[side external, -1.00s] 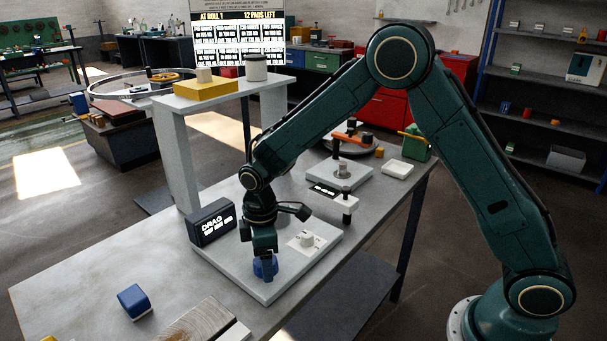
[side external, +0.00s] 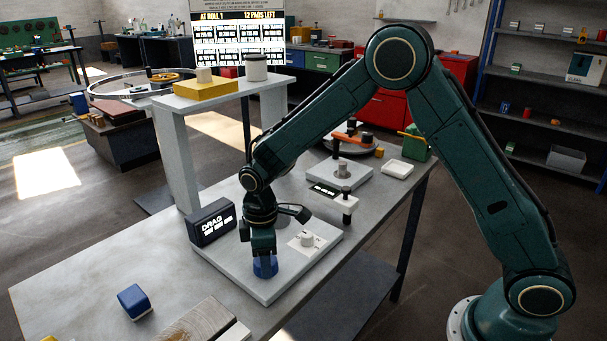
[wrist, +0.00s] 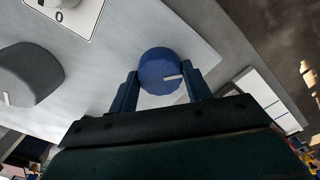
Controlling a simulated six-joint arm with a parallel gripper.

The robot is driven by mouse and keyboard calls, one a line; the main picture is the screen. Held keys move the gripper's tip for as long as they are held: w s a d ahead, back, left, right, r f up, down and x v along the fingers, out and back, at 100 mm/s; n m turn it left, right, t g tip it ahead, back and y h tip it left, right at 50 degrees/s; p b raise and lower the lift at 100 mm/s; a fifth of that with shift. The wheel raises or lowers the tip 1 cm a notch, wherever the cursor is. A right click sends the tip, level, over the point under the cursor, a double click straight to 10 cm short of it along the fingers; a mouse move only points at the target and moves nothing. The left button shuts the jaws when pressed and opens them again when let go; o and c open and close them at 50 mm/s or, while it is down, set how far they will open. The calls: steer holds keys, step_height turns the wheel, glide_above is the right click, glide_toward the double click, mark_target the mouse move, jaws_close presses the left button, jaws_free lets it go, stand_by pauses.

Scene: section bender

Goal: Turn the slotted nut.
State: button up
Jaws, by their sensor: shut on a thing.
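The slotted nut (wrist: 158,68) is the blue round piece with a short white mark on its face, as seen in the wrist view. In the side view, the nut (side external: 265,268) stands on the pale grey plate (side external: 285,283) on the bench. My gripper (side external: 264,256) points straight down over it. In the wrist view my gripper's (wrist: 161,80) two fingers sit on opposite sides of the nut, shut on it. The white mark points toward the right-hand finger. The nut's underside is hidden.
A dark box reading DRAG (side external: 212,222) stands at the plate's left edge. A white dial with a knob (side external: 307,240) is just right of my gripper. A blue block (side external: 134,302) and a wooden piece (side external: 197,325) lie on the near bench. The left bench surface is mostly clear.

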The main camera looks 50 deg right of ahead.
steer(key=m, duration=1.3)
steer(key=shift+m, duration=0.4)
stand_by(0.4)
steer(key=o, duration=1)
steer(key=shift+c, duration=0.2)
steer(key=shift+r, duration=0.1)
step_height(320, 180, up, 14)
